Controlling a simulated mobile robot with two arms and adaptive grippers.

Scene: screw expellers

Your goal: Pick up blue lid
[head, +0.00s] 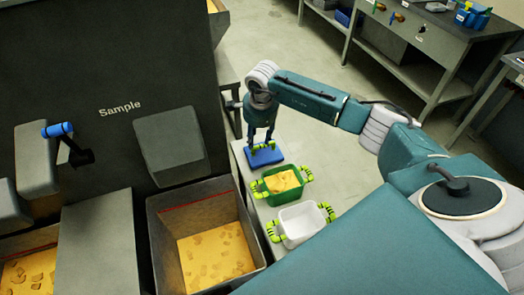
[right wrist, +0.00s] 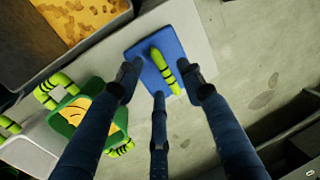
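The blue lid (head: 264,157) lies flat on the far end of the light bench. It also shows in the right wrist view (right wrist: 139,52), with a lime-green, black-striped handle (right wrist: 163,70) across its middle. My right gripper (head: 261,139) is just above the lid, pointing down. In the right wrist view its fingers (right wrist: 159,78) are spread, with the handle in the space between them. No finger clearly presses on the handle. My left gripper is in neither view.
A green box (head: 261,188) with yellow contents and an empty white box (head: 300,222), both with lime handles, stand along the bench nearer me. A deep grey bin (head: 158,249) of yellow pieces and a machine marked "Sample" (head: 118,80) are at the left. Open floor lies right of the bench.

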